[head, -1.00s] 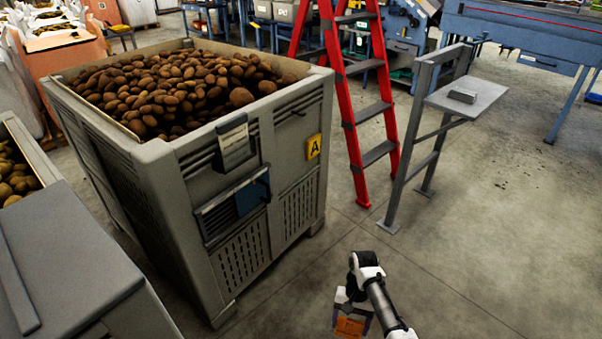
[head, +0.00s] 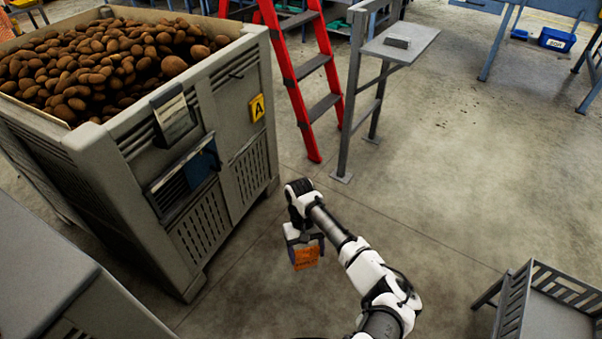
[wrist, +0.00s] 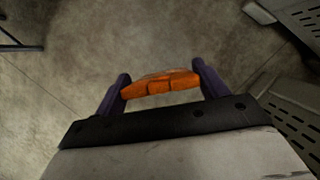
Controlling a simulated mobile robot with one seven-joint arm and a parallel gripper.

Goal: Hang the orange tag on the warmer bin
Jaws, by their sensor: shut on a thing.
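The orange tag (head: 305,257) is held in my gripper (head: 303,240), low over the concrete floor in front of a large grey potato bin. In the wrist view the tag (wrist: 160,85) sits between the two purple fingers of my gripper (wrist: 160,88), which are shut on it. The bin (head: 110,152) is full of potatoes and carries a yellow "A" plate (head: 257,107). A grey display or box (head: 172,115) and a panel with a dark blue patch (head: 185,175) are on its front. I cannot tell from the frames whether this is the warmer bin.
A red ladder (head: 297,75) and a grey stand with a shelf (head: 400,42) are behind my gripper. A grey slatted rack (head: 545,300) stands at the lower right. Another grey bin or box (head: 50,270) is at the lower left. The floor between is clear.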

